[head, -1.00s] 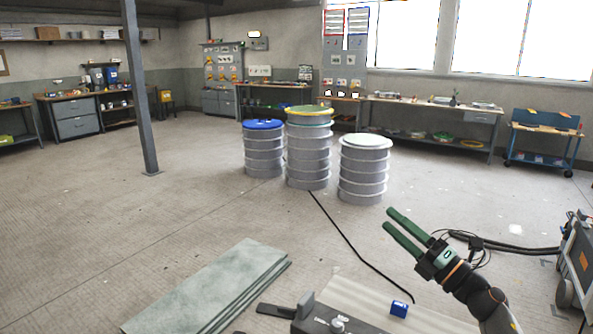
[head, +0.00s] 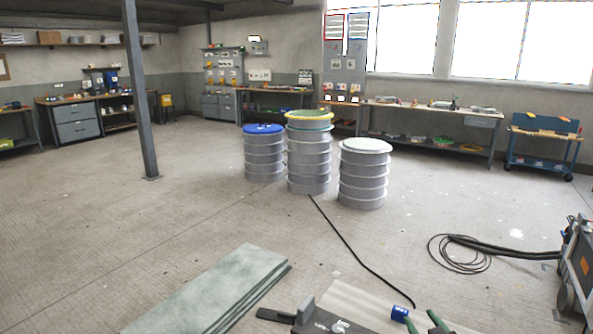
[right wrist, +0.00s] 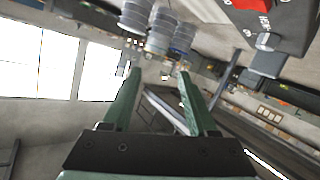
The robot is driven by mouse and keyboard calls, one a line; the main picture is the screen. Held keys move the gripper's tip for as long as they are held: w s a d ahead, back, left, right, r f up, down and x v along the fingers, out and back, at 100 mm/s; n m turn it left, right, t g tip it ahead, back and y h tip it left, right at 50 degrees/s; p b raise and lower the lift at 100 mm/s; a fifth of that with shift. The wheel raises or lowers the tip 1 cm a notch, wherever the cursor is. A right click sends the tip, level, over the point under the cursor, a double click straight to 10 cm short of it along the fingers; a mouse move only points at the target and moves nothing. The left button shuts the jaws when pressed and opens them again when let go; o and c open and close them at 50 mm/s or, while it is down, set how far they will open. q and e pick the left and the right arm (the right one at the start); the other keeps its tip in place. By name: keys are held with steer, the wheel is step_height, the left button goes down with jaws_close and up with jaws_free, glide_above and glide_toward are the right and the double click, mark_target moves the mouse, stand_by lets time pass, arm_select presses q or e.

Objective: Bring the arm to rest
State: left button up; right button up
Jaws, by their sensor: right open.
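My right gripper (head: 423,322) shows only as two green fingers at the bottom edge of the head view, over the pale board (head: 372,305). In the right wrist view, its two green fingers (right wrist: 158,78) stand apart with nothing between them. A small blue block (head: 399,313) is close beside the left finger in the head view; I cannot tell whether they touch. The rest of the right arm is out of the head view. My left gripper is not in view.
Three ribbed drums, with blue (head: 263,129), yellow-green (head: 309,116) and white (head: 366,145) tops, stand mid-floor. Grey-green sheets (head: 215,295) lie in front. A black cable (head: 355,250) crosses the floor, and a coiled hose (head: 460,255) lies at right by a machine (head: 577,265).

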steer(key=s+a+f, duration=0.2)
steer(key=s+f, duration=0.2)
steer(key=s+a+f+g, duration=0.1)
steer(key=s+a+f, duration=0.1)
steer(key=s, duration=0.3)
steer(key=s+a+f+g+y, duration=0.1)
steer(key=s+a+f, duration=0.1)
steer(key=s+f, duration=0.2)
steer(key=shift+s+a+f, duration=0.15)
steer(key=shift+s+f, duration=0.2)
steer(key=shift+f, duration=0.45)
steer(key=s+a+f+g, duration=0.1)
steer(key=s+a+f, duration=0.1)
steer(key=s, duration=0.7)
steer(key=s+a+f+g+y, duration=0.1)
steer(key=s+a+f+g, duration=0.1)
steer(key=s, duration=0.6)
steer(key=shift+s+a+f+m, duration=0.35)
steer(key=shift+a+f+m, duration=0.05)
steer(key=shift+a+f, duration=0.5)
